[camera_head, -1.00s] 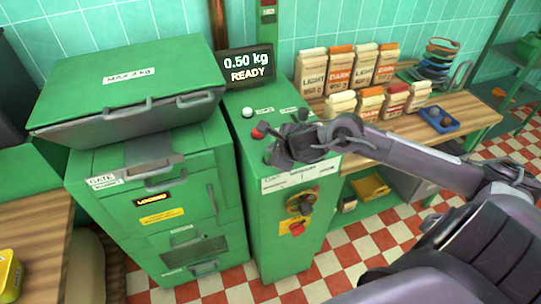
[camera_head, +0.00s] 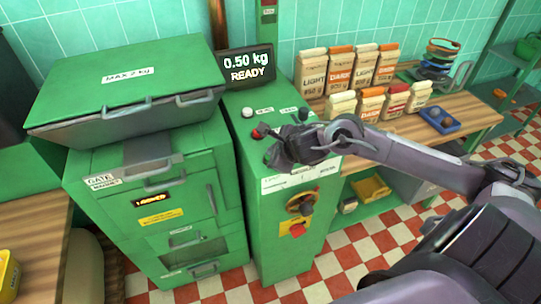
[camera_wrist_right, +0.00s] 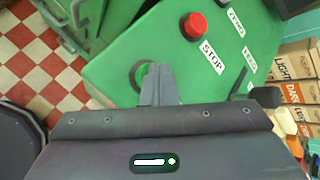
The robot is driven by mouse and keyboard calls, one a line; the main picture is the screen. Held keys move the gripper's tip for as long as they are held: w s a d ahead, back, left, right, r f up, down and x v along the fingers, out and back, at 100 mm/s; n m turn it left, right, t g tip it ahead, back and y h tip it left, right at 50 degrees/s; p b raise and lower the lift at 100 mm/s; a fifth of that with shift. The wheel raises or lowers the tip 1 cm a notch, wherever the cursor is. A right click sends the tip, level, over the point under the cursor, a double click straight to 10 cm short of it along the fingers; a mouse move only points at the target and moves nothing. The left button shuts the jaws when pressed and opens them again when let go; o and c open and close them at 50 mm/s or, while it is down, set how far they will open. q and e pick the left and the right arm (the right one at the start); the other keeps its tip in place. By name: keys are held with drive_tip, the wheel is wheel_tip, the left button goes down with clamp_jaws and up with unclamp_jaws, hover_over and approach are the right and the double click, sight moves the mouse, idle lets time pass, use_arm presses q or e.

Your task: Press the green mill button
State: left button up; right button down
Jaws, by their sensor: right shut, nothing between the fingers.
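The green mill cabinet (camera_head: 285,225) stands in the middle of the head view. My right gripper (camera_head: 270,155) is over its top panel, shut and empty, and hides part of the panel. In the right wrist view its closed fingertips (camera_wrist_right: 153,70) lie over a dark ring (camera_wrist_right: 137,76) with green inside, which seems to be the green button. The fingers cover part of it, and I cannot tell whether they touch it or whether it is pressed. A red button (camera_wrist_right: 194,25) marked STOP sits beside it; it also shows in the head view (camera_head: 259,131). My left gripper is not in view.
A white knob (camera_head: 247,112) and a dark knob (camera_head: 303,114) are on the panel's far part. A display (camera_head: 247,66) reads 0.50 kg READY. A green lidded cabinet (camera_head: 150,190) stands close left. Several coffee bags (camera_head: 340,70) stand on the wooden bench at right.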

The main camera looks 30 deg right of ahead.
drive_tip(key=shift+f, duration=0.25)
drive_tip(key=shift+r, duration=0.15)
drive_tip(key=shift+r+p, duration=0.45)
drive_tip(key=shift+r, duration=0.4)
drive_tip(key=shift+r+p, duration=1.8)
drive_tip(key=shift+r, duration=0.75)
